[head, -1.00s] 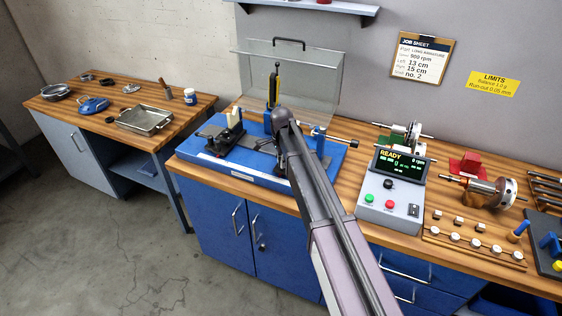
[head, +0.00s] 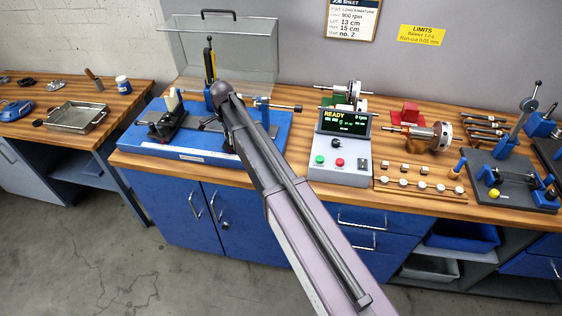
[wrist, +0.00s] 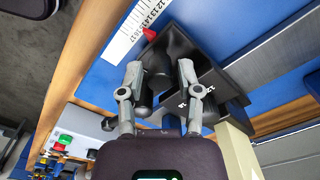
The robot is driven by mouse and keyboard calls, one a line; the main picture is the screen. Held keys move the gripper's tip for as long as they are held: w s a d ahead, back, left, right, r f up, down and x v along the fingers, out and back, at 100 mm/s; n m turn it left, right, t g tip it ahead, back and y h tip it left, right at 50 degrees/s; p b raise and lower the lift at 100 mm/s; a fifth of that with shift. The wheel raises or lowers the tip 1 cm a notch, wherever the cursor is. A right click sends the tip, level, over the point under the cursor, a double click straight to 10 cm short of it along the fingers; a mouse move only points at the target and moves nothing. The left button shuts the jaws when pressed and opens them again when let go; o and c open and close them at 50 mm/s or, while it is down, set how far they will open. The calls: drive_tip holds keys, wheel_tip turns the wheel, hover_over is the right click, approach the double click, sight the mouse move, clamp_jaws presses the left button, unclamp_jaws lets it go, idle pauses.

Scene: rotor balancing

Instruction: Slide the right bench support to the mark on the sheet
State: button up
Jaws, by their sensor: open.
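Contact is unclear. In the head view my arm hides most of this support. The left support (head: 168,122) stands on the bed's left side. The job sheet (head: 351,18) gives left 13 cm, right 15 cm.
A clear guard (head: 235,55) stands behind the bench. To the right are a control box (head: 342,150) showing READY, a rotor (head: 425,135), small weights (head: 405,183) and a grey fixture plate (head: 510,185). A side table (head: 35,130) with a tray stands at left.

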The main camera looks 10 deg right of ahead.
drive_tip(key=shift+a, duration=0.1)
drive_tip(key=shift+r+p, duration=0.5)
wheel_tip(320, 180, up, 13)
drive_tip(key=p, duration=1.3)
drive_tip(key=s+d+f+n+b, duration=0.6)
drive_tip(key=s+d, duration=0.4)
drive_tip(key=s, duration=0.1)
drive_tip(key=s+d+f+n+b, duration=0.5)
drive_tip(key=s+d+f+b, duration=0.1)
drive_tip(key=s+d, duration=0.5)
drive_tip(key=shift+s+d+n, duration=0.25)
drive_tip(key=shift+s+n, duration=0.15)
drive_tip(key=shift+s, duration=0.15)
drive_tip(key=s, duration=0.1)
drive_tip(key=s+d+n, duration=0.1)
drive_tip(key=shift+s+d, duration=0.15)
drive_tip(key=shift+s, duration=0.25)
